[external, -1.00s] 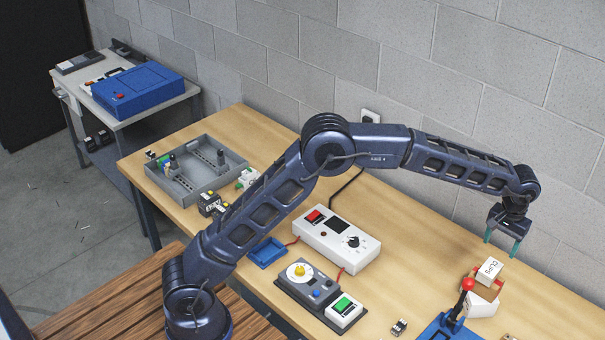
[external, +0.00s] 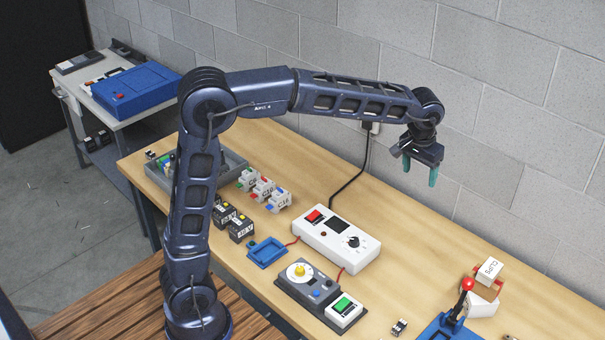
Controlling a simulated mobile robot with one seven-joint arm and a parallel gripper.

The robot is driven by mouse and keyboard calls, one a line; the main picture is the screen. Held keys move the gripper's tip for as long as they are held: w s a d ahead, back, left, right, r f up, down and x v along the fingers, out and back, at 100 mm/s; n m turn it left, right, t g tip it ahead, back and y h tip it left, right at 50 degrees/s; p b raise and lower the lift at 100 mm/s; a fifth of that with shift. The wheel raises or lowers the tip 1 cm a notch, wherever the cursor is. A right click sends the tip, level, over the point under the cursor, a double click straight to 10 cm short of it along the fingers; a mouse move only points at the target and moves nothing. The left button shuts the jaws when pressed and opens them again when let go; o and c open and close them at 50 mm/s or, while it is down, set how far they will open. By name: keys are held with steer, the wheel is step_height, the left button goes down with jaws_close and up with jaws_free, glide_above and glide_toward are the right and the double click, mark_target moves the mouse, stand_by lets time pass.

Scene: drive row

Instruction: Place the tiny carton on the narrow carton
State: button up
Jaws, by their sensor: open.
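A small white carton marked CLIPS (external: 490,271) sits tilted on top of a brown carton (external: 485,288) at the right end of the bench. A white piece (external: 482,307) shows low in front of the brown carton. I take the CLIPS box for the tiny carton; which one is the narrow carton I cannot tell for sure. My gripper (external: 419,174) is open and empty, fingers pointing down, well above the bench and up to the left of the cartons.
A blue press with a red-knobbed lever (external: 467,285) stands just in front of the cartons. Bare wood (external: 420,255) lies between control box and cartons.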

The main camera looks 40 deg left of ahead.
steer(key=s+a+r+t, duration=0.2)
steer(key=s+a, duration=1.5)
steer(key=a, duration=0.3)
steer(key=s+a+f, duration=0.4)
steer(key=s, duration=0.4)
steer(key=s+a+f, duration=0.3)
steer(key=s+a, duration=0.2)
steer(key=s, duration=0.3)
steer(key=shift+a+f+t, duration=0.15)
steer(key=shift+f+t, duration=0.25)
